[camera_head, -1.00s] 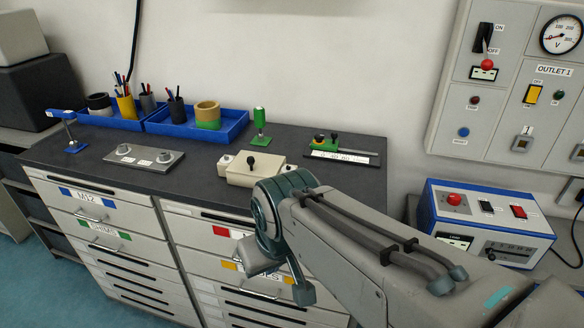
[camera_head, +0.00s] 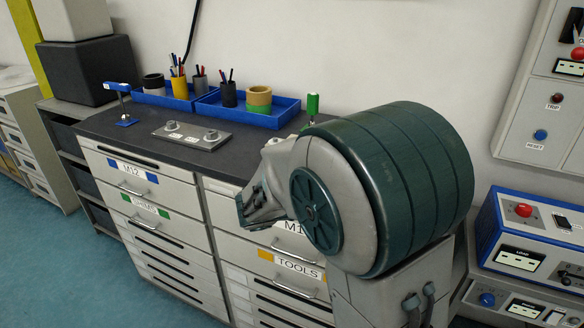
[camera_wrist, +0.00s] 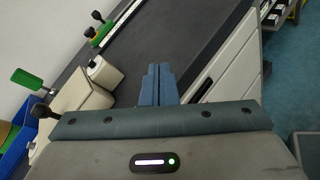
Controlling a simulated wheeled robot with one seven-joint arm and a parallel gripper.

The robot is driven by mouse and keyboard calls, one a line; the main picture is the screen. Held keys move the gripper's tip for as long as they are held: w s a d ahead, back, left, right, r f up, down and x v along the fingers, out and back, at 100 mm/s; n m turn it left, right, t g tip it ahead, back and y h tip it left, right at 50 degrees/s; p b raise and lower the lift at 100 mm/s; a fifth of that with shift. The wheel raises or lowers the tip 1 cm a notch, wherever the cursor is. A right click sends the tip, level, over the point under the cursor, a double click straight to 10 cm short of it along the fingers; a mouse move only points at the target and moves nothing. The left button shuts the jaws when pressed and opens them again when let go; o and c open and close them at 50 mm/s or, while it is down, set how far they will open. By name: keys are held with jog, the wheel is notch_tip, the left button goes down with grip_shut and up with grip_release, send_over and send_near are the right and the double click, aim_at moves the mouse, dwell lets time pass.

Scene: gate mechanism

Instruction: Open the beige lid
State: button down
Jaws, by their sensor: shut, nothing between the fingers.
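The beige lidded box (camera_wrist: 82,97) sits on the dark countertop at the left of the wrist view. A black knob (camera_wrist: 40,110) shows at its left side. A small beige block (camera_wrist: 105,75) stands beside it, nearer my fingers. In the head view my arm hides the box. My gripper (camera_wrist: 158,72) has its blue fingers together and empty, to the right of the box and apart from it, over the countertop near its front edge. I cannot tell from these views whether the lid is raised.
A green-handled tool (camera_wrist: 30,80) stands past the box. Blue trays (camera_head: 250,115) with pens and rolls stand along the wall. A grey plate with knobs (camera_head: 190,136) lies left on the counter. Labelled drawers (camera_head: 145,180) lie below. A blue-sided power unit (camera_head: 530,240) is at right.

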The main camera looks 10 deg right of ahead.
jog(key=w+a+f+n+t+b, duration=0.1)
jog(key=w+a+n+t+b, duration=0.2)
jog(key=w+a+n+t, duration=0.85)
jog(key=w+d, duration=0.1)
jog(key=w, duration=0.1)
jog(key=w+d+r+m+g+p, duration=0.1)
jog(key=w+d, duration=0.1)
jog(key=w+d+g+p, duration=0.1)
jog(key=w+d, duration=0.1)
jog(key=shift+d+r+m, duration=0.15)
jog(key=shift+r+m, duration=0.1)
jog(key=shift+r, duration=0.05)
jog(key=shift+s+r, duration=0.1)
